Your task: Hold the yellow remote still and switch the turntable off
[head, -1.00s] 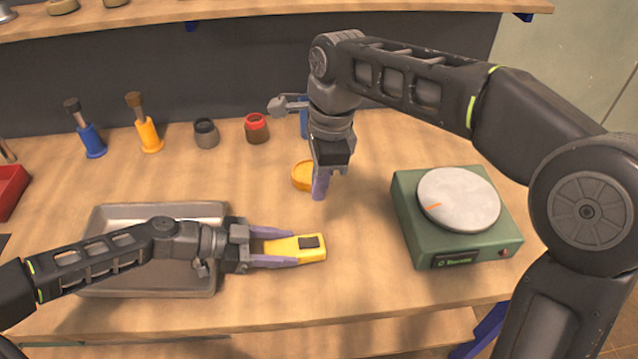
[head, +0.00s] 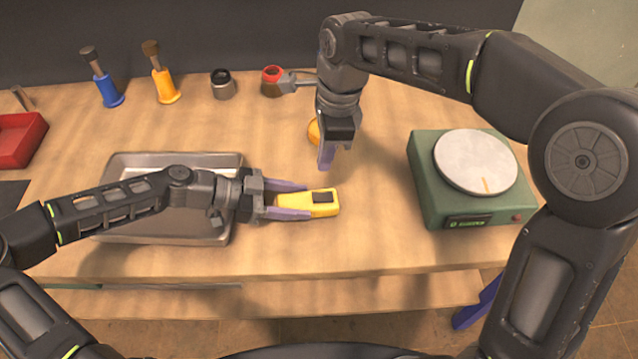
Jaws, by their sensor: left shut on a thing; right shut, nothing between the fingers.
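The yellow remote (head: 327,209) lies on the bench with a dark patch on its top. My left gripper (head: 300,200) is shut on it, one purple finger along each side. My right gripper (head: 326,160) is shut and empty, pointing down above the bench just behind the remote. The turntable (head: 440,190) is a green box on the right with a round pale plate (head: 474,162) on top. An orange mark on the plate points toward the front. A small red button (head: 517,218) shows at the right of its front face.
A metal tray (head: 128,157) lies under my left arm. A yellow round thing (head: 313,131) is partly hidden behind my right gripper. Blue (head: 108,93) and yellow (head: 165,88) holders, a grey jar (head: 223,86) and a red-topped jar (head: 270,80) stand at the back. Bench is clear between remote and turntable.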

